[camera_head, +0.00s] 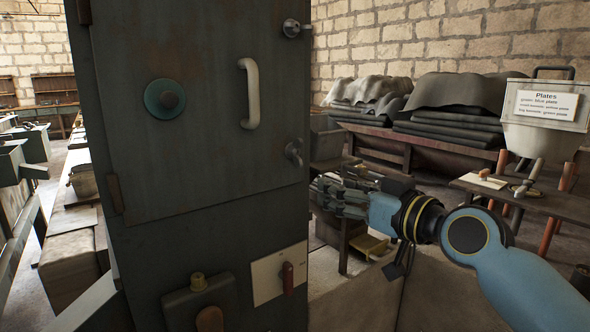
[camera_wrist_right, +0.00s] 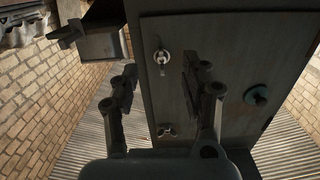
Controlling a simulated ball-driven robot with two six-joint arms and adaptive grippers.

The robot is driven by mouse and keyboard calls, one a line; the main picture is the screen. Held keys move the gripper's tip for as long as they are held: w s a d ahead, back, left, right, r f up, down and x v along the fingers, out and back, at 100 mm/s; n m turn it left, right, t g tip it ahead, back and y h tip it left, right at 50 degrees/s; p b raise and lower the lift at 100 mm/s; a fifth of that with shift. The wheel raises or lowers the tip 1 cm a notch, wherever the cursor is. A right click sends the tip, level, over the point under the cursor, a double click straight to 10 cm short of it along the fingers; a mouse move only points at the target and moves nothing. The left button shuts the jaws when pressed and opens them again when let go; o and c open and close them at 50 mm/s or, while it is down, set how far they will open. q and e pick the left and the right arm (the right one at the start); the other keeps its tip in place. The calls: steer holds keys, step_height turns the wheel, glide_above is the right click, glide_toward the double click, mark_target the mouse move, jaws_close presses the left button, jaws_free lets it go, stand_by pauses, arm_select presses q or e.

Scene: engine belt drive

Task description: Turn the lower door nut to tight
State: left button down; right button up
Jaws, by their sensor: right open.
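The lower door nut (camera_head: 294,152) is a metal wing nut at the right edge of the grey cabinet door (camera_head: 200,110). The upper door nut (camera_head: 292,28) sits above it on the same edge. My right gripper (camera_head: 328,196) is open and empty, to the right of and a little below the lower nut, apart from it. The right wrist view appears upside down; there the lower nut (camera_wrist_right: 162,57) shows beyond and between the spread fingers (camera_wrist_right: 155,85), and the upper nut (camera_wrist_right: 167,131) shows nearer the bottom. My left gripper is out of view.
The door has a pale curved handle (camera_head: 250,93) and a round teal knob (camera_head: 166,98). A bench with dark sheets (camera_head: 450,120) and a labelled bin (camera_head: 545,115) stand behind my right arm.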

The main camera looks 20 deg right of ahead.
glide_toward(297, 151)
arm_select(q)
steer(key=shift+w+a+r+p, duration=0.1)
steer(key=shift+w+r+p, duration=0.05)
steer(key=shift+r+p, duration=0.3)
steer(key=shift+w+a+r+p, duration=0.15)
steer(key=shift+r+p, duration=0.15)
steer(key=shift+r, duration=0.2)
arm_select(e)
steer(key=shift+n+t+y, duration=0.3)
steer(key=x, duration=0.9)
steer(key=shift+d+f, duration=0.15)
steer(key=shift+f, duration=0.2)
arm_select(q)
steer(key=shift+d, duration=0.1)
arm_select(e)
jaws_close()
